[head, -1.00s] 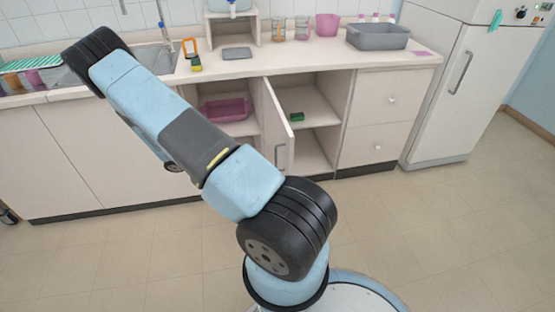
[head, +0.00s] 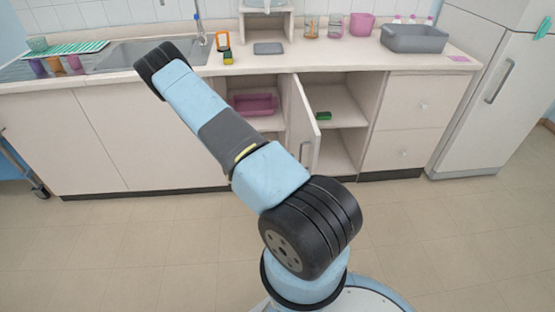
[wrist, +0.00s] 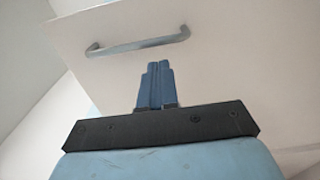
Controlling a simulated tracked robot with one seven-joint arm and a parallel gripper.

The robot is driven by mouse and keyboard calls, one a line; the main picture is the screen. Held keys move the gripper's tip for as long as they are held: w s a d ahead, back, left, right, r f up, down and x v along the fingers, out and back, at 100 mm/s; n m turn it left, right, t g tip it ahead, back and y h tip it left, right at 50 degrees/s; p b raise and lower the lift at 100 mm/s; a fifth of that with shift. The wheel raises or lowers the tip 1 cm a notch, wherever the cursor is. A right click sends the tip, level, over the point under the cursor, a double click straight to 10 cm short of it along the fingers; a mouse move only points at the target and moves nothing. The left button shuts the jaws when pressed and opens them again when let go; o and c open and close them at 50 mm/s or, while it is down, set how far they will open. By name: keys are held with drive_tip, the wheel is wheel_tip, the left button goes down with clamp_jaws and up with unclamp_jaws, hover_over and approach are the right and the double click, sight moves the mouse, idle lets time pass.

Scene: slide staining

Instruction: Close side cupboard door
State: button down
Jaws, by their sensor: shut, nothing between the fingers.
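The cupboard door (head: 298,112) stands open in the head view, swung out from the middle of the counter front. A metal bar handle (head: 308,156) is on its outer face. In the wrist view a pale panel (wrist: 225,60) with a bar handle (wrist: 140,46) fills most of the picture; it looks like this door. My gripper (wrist: 157,68) is shut and empty, its blue fingers pointing at the panel just below the handle. I cannot tell whether they touch it. In the head view the gripper is hidden behind my arm.
The open shelves beside the door hold a pink tray (head: 254,104) and a small green item (head: 323,116). The counter (head: 330,59) carries a grey basin (head: 414,38) and a sink (head: 140,54). A white fridge (head: 490,90) stands at right. The floor (head: 130,240) in front is clear.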

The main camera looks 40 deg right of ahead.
sight(308, 157)
drive_tip(key=shift+x, duration=2.65)
